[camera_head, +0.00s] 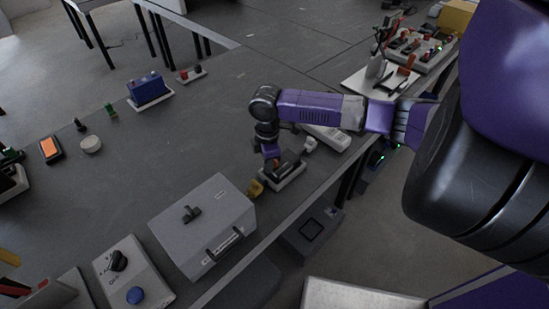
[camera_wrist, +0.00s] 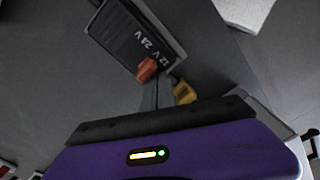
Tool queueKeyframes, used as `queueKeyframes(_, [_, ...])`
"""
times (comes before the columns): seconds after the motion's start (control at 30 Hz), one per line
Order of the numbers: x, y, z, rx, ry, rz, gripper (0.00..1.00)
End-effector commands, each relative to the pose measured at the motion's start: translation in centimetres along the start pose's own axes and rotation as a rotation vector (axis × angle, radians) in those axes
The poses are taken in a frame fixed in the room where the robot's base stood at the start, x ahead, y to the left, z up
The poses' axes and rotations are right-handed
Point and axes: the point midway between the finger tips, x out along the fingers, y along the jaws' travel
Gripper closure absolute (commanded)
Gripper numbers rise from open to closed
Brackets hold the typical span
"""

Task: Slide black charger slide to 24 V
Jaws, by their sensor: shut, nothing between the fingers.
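The black charger (camera_head: 290,168) sits on a pale base near the table's front edge, below my gripper (camera_head: 271,152). In the wrist view the charger (camera_wrist: 118,36) shows white 12 V and 24 V labels. Its orange-red slide (camera_wrist: 147,69) is at the end nearest the 12 V label. My gripper is shut and points down at the charger. Its fingertips are hard to make out in the wrist view, and I cannot tell whether they touch the slide.
A yellow piece (camera_wrist: 184,93) lies close beside the charger. A grey box (camera_head: 205,225) with a handle stands to its left. A white device (camera_head: 328,137) is behind on the right. Open tabletop (camera_head: 200,130) extends behind left.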

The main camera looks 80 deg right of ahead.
Motion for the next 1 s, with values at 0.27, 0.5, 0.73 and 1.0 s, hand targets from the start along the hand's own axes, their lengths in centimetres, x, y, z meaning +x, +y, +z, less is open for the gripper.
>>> queueKeyframes(0.27, [0.7,-0.7,-0.6,0.004,-0.003,-0.01,1.0])
queueKeyframes(0.5, [0.0,-0.9,-0.9,0.001,0.003,-0.012,1.0])
queueKeyframes(0.73, [-2.0,-0.7,-0.8,0.001,0.002,-0.009,1.0])
queueKeyframes(1.0, [-4.1,-0.6,-0.8,0.001,0.002,-0.005,1.0])
